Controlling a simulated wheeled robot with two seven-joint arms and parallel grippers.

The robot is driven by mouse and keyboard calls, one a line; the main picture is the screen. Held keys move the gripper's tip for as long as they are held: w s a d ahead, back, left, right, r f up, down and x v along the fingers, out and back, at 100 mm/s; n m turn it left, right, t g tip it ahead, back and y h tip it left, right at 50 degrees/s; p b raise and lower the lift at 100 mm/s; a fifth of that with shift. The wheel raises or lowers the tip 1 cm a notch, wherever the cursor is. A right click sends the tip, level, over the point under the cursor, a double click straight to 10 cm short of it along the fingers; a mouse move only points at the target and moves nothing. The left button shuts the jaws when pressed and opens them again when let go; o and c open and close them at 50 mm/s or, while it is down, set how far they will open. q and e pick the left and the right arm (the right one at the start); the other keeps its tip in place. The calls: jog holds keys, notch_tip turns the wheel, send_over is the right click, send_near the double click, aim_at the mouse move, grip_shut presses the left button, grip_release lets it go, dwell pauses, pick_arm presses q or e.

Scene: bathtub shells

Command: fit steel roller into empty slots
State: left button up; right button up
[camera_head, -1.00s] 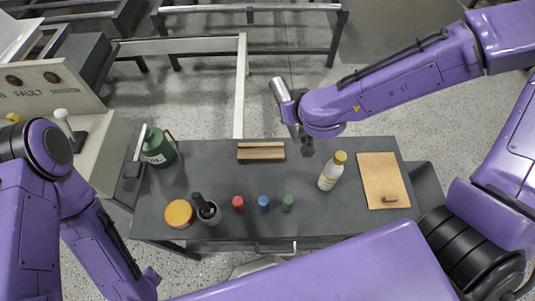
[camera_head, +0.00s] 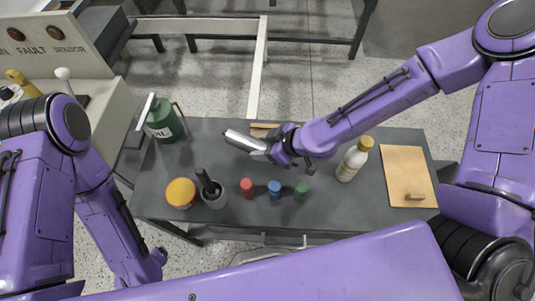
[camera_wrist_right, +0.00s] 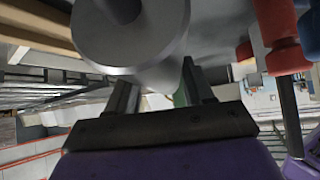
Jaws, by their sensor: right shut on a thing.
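My right gripper (camera_head: 264,151) is shut on a bright steel roller (camera_head: 243,140). The roller is held tilted above the table and points to the left of the gripper. A wooden slotted piece (camera_head: 265,127) lies at the back middle of the table, partly hidden behind the roller and gripper. Its slots cannot be made out. My left arm comes in at the left, but its gripper is not in view.
On the dark table (camera_head: 335,215) stand a green can (camera_head: 164,122), an orange-lidded jar (camera_head: 180,194), a mortar with pestle (camera_head: 212,194), red (camera_head: 247,188), blue (camera_head: 274,190) and green (camera_head: 301,191) small pieces, a yellow-capped bottle (camera_head: 353,160) and a tan board (camera_head: 406,175).

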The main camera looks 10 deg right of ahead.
jog(key=shift+f, duration=1.75)
jog(key=o, duration=1.4)
